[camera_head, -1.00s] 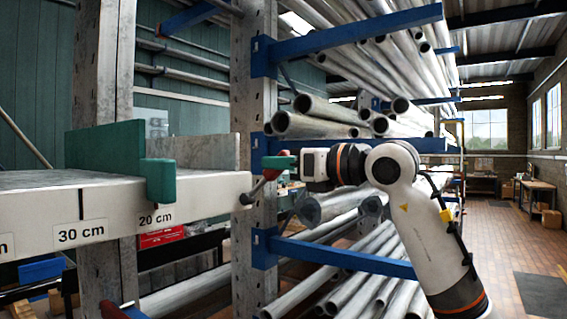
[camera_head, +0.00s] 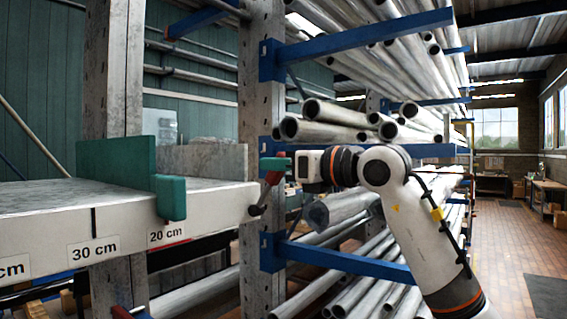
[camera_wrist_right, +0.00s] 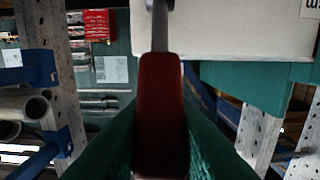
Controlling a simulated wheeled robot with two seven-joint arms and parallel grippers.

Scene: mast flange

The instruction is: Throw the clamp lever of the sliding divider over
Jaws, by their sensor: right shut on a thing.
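The clamp lever has a red handle (camera_head: 271,180) on a short metal rod, with its dark pivot at the right end of the pale beam (camera_head: 215,208). It stands steeply, leaning a little right. The sliding divider (camera_head: 115,163) is a green upright plate with a green block over the beam's front edge. My right gripper (camera_head: 276,165) comes from the right, its green fingers shut on the handle. In the right wrist view, the red handle (camera_wrist_right: 160,110) lies between the green fingers (camera_wrist_right: 162,140), its rod running up. My left gripper is not in view.
The beam's front carries distance labels (camera_head: 93,250). A grey plate (camera_head: 203,160) stands behind the divider. A steel upright (camera_head: 258,100) with blue arms and stacked pipes (camera_head: 340,115) stands close behind my right arm. Open floor lies at the far right.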

